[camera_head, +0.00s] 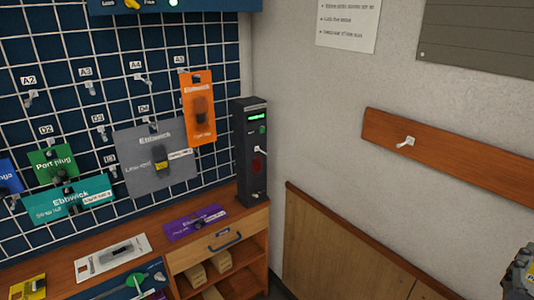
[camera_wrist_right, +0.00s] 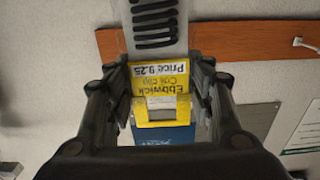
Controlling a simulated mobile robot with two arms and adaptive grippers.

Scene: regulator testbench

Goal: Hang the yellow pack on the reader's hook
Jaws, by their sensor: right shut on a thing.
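My right gripper (camera_wrist_right: 160,95) is shut on a yellow pack (camera_wrist_right: 154,85) in the right wrist view. Part of my right arm or gripper (camera_head: 520,272) shows at the right edge of the head view. The reader (camera_head: 251,175) is a tall dark box on the bench with a green display and a small pale hook (camera_head: 261,151) on its front. The hook looks empty. My left gripper is not in view.
Left of the reader, a grid panel (camera_head: 70,75) carries several hooks and packs, including an orange pack (camera_head: 199,105) close beside it. A purple pack (camera_head: 195,222) and another yellow pack (camera_head: 28,287) lie on the bench. A wooden rail (camera_head: 455,155) with a hook is on the right wall.

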